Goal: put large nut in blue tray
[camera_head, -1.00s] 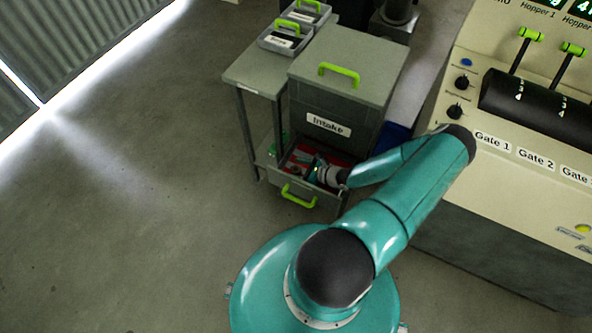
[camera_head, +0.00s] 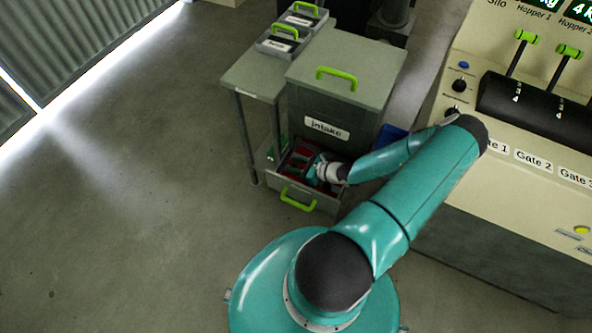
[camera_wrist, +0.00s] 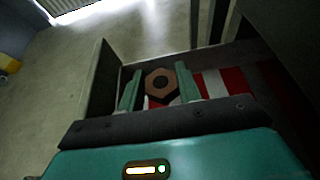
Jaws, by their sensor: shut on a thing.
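The large nut (camera_wrist: 160,84) is a brown hexagonal ring, seen in the wrist view between the two fingers of my gripper (camera_wrist: 159,86). My gripper is shut on it. In the head view my gripper (camera_head: 316,168) is inside the open drawer (camera_head: 318,206) of the Intake cabinet; the nut cannot be made out there. A blue object (camera_head: 391,139), perhaps the blue tray, shows in part behind my arm, right of the cabinet.
The drawer holds red and white pieces (camera_wrist: 228,84), with its dark side wall (camera_wrist: 103,80) close left of my fingers. A side table (camera_head: 255,77) with small labelled bins (camera_head: 283,42) stands left of the cabinet. The control console (camera_head: 530,190) is at right. The left floor is clear.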

